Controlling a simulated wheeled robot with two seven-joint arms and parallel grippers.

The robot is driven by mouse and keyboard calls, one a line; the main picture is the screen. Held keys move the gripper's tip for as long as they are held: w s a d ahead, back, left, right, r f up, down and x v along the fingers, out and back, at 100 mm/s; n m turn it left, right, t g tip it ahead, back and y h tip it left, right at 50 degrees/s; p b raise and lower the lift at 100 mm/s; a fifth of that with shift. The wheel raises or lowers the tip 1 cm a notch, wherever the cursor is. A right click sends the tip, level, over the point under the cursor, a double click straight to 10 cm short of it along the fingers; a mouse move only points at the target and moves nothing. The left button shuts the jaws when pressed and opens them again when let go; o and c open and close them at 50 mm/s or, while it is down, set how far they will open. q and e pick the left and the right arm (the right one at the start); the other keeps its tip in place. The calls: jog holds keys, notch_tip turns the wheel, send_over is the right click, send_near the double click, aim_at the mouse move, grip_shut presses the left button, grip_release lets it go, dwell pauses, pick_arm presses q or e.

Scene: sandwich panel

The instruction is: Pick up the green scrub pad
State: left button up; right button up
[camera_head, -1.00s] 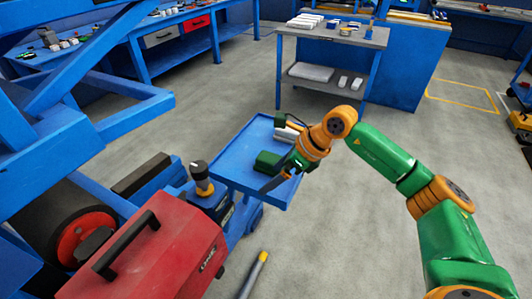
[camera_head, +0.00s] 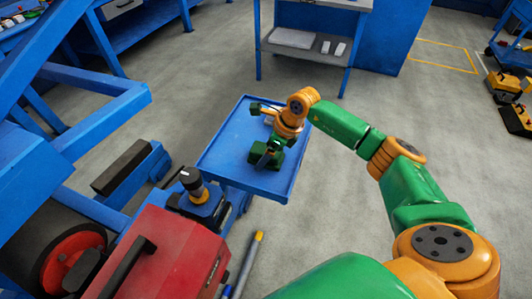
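The green scrub pad (camera_head: 258,152) appears as a dark green block on the blue tray, in the middle of the head view. My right gripper (camera_head: 260,134) is over the tray, its arm coming in from the right. Its dark fingers look spread apart, one near the pad and one farther back. The gripper partly covers the pad, and I cannot tell whether they touch. My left gripper is not in view.
The blue tray (camera_head: 222,160) has a raised rim and bare room at its left. A pale object (camera_head: 269,121) is partly hidden beside the gripper. A red toolbox (camera_head: 185,250) and a black-topped device (camera_head: 193,182) stand in front.

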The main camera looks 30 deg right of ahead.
jog(key=shift+s+r, duration=0.1)
jog(key=c, duration=1.1)
jog(key=shift+c, duration=0.2)
